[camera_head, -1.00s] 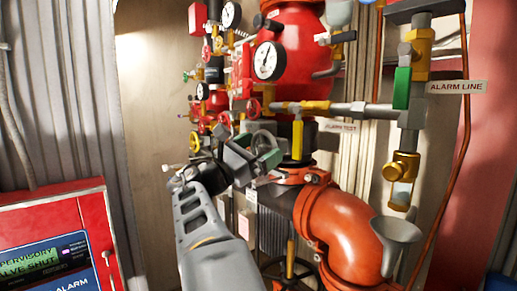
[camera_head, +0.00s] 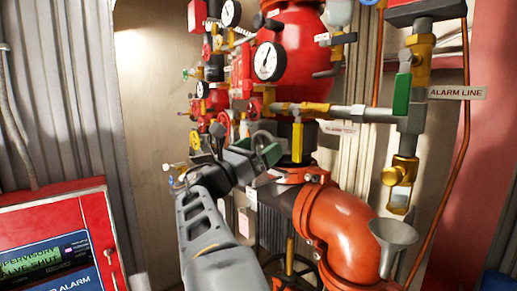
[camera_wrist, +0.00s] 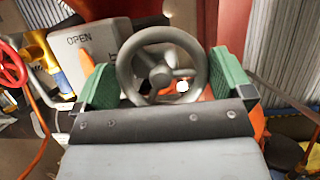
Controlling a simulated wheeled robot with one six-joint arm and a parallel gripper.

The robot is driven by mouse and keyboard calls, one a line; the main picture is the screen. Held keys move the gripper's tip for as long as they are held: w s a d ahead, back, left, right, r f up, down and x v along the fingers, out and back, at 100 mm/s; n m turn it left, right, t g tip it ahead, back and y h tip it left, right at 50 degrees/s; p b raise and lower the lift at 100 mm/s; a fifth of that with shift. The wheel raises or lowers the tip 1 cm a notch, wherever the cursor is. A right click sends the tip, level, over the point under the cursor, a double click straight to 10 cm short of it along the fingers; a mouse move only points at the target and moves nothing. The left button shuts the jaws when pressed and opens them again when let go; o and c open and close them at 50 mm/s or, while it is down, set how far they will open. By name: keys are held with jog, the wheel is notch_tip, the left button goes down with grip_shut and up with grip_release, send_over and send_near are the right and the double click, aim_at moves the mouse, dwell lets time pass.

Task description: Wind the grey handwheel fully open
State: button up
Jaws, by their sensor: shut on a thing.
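The grey handwheel (camera_wrist: 160,65), a spoked ring, sits between the two green pads of my gripper (camera_wrist: 161,80) in the wrist view. My gripper is shut on its rim. In the head view my gripper (camera_head: 262,148) reaches in from below at the middle of the pipework. The handwheel (camera_head: 263,136) shows there only in part behind the fingers. A grey housing marked OPEN (camera_wrist: 88,41) stands just behind and left of the wheel in the wrist view.
A large orange pipe elbow (camera_head: 340,226) and a grey funnel (camera_head: 393,235) stand right of my arm. Gauges, red valves and brass pipes crowd above. A red alarm panel (camera_head: 88,215) is at the lower left. A red handwheel (camera_wrist: 10,66) is left in the wrist view.

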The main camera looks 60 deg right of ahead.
jog(key=o, duration=0.5)
jog(key=b+v, duration=0.4)
jog(key=v, duration=1)
